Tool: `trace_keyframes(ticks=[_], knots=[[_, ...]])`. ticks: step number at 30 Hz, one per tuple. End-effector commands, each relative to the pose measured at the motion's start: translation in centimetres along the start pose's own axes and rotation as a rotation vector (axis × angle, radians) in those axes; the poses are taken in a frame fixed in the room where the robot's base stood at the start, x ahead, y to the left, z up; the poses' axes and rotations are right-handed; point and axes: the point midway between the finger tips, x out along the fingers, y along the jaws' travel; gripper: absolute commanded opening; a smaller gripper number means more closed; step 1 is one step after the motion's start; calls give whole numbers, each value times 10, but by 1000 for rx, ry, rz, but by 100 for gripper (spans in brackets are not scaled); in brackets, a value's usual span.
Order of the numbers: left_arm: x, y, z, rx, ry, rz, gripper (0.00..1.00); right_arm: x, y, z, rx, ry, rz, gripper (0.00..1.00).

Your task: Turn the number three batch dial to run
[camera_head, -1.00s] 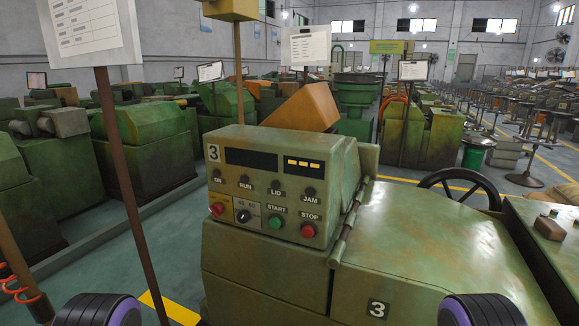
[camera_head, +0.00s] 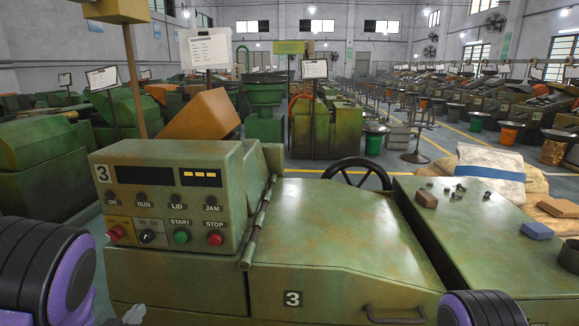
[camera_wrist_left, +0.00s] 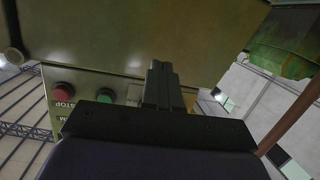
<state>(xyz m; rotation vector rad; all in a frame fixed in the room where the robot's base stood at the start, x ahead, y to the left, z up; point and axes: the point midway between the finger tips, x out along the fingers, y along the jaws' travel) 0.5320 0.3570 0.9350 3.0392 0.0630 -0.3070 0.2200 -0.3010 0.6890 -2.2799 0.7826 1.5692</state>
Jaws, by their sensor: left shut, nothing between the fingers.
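The number three machine's control box (camera_head: 165,195) stands left of centre in the head view. Its batch dial (camera_head: 146,236) is a small black knob with a pale mark, between a red button (camera_head: 116,233) on a yellow plate and the green start button (camera_head: 181,237). The dial's exact setting is too small to read. My left gripper (camera_wrist_left: 160,68) shows in the left wrist view, fingers together and empty, in front of the box. The start button (camera_wrist_left: 104,96) and red stop button (camera_wrist_left: 62,92) lie left of the fingers there; I cannot make out the dial. My right gripper is out of view.
A green machine cover (camera_head: 340,235) with a handwheel (camera_head: 352,174) lies right of the box. A bench (camera_head: 480,225) with small loose parts and a brown block (camera_head: 426,198) stands further right. A sign post (camera_head: 134,75) rises behind the box.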

Motion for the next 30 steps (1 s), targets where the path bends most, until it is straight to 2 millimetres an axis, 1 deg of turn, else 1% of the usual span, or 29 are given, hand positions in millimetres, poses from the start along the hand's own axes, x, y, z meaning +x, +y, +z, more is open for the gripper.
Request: trace_keyframes(ticks=[1, 3, 6, 7, 9, 11, 21, 25, 30], knots=[[6, 1, -33, 27, 64, 33, 0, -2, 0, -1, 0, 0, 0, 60], [9, 3, -65, 57, 128, 73, 0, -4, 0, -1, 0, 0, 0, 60], [10, 5, -92, 85, 181, 108, 0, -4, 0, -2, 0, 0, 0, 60], [11, 5, -97, 89, 190, 113, 0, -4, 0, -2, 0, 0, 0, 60], [13, 6, -103, 95, 200, 121, 0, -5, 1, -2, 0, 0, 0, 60], [18, 7, -105, 97, 201, 123, 0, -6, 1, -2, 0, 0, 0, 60], [66, 13, -112, 95, 198, 121, 0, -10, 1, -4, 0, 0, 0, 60], [76, 14, -114, 94, 199, 121, 0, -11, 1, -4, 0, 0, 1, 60], [81, 16, -116, 94, 201, 123, 0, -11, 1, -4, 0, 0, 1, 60]])
